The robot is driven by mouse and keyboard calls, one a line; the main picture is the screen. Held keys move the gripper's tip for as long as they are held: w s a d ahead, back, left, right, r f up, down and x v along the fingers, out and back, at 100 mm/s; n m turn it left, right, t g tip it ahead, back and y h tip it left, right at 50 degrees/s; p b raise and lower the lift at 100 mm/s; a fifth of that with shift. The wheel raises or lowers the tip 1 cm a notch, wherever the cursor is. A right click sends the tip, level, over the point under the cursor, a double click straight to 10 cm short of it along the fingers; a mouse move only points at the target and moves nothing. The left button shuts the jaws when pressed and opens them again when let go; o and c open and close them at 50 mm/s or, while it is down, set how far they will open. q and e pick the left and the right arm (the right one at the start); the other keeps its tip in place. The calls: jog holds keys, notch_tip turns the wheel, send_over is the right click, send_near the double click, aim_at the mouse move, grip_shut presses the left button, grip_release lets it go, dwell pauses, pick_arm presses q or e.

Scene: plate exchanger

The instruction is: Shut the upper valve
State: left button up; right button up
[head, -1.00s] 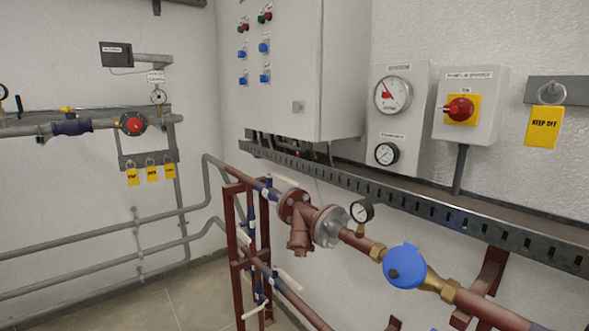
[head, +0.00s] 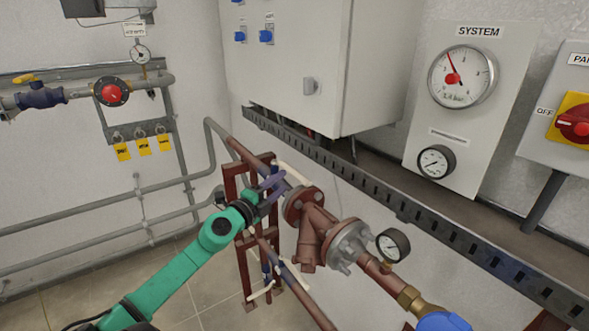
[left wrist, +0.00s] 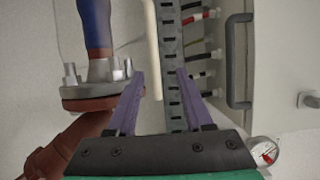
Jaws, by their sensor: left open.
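The upper valve is on the upper red pipe. Its white lever (head: 293,173) shows just behind my left gripper and runs roughly along the pipe. In the left wrist view the valve's blue part (left wrist: 95,22) is at the upper left, above a bolted flange, and the white lever (left wrist: 152,45) hangs down beside it. My left gripper (head: 274,186) is open, with purple fingers. In the left wrist view the lever's end shows between the fingers (left wrist: 160,82), nearer the left one; I cannot tell its depth. My fingers partly hide the valve in the head view. My right gripper is not in view.
A slotted cable tray (head: 400,207) runs along the wall beside the pipe, below a grey cabinet (head: 290,70). A rusty strainer (head: 312,225) and a small gauge (head: 393,245) are to the right. A lower pipe (head: 305,290) with white-levered valves runs below.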

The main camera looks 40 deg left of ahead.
aim_at(292, 176)
pick_arm(q)
jog(key=w, duration=0.2)
jog(key=w+a, duration=0.1)
jog(key=w+f, duration=0.1)
jog(key=w, duration=0.1)
jog(key=shift+w+a, duration=0.2)
jog(key=shift+w, duration=0.1)
jog(key=shift+w+a+f, duration=0.1)
jog(key=shift+w, duration=1.35)
jog(key=c, duration=0.8)
grip_shut()
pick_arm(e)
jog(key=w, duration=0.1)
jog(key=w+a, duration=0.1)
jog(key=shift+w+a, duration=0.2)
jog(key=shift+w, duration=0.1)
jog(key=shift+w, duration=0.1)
pick_arm(q)
jog(key=shift+f, duration=0.1)
